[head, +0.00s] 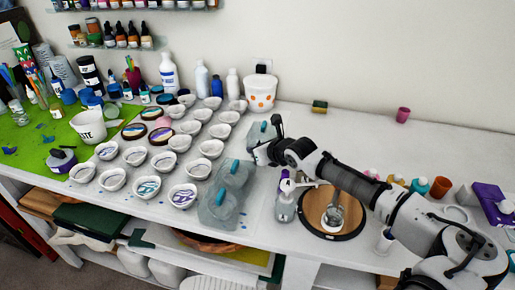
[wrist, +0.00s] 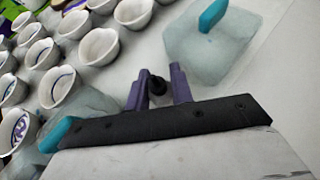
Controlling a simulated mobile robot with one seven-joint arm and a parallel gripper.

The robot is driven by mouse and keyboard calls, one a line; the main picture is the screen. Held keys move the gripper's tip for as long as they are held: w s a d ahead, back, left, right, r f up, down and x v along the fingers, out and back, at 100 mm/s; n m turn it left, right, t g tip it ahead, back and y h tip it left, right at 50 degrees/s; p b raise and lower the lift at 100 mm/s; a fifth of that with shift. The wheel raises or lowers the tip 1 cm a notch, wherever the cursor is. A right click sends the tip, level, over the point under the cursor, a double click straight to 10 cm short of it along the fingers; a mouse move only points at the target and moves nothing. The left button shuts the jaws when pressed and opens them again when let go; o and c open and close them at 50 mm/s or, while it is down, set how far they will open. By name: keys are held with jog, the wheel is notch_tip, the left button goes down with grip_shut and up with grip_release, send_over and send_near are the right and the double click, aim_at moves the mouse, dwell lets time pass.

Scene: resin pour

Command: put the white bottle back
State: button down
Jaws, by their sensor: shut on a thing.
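My gripper (wrist: 158,90) has two purple fingers, shut on a small dark round thing (wrist: 156,84). I cannot tell if this is the top of a bottle; the rest is hidden. In the head view my gripper (head: 256,153) is over the table, right of the bowls and behind the front grey mould. Several white bottles stand at the back wall: a large one with a blue label (head: 168,74), a plain one (head: 201,79) and a slim one (head: 233,84). A pale bottle with a purple top (head: 285,202) stands near the front edge.
Several white bowls (head: 199,168) fill the table to the left. A grey mould with teal handles (head: 214,212) stands in front, another (wrist: 210,55) beyond my gripper. A round wooden board (head: 315,222) lies to the right. The back right of the table is mostly clear.

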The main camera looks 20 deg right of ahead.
jog(key=shift+s+f, duration=0.1)
jog(key=shift+f, duration=0.65)
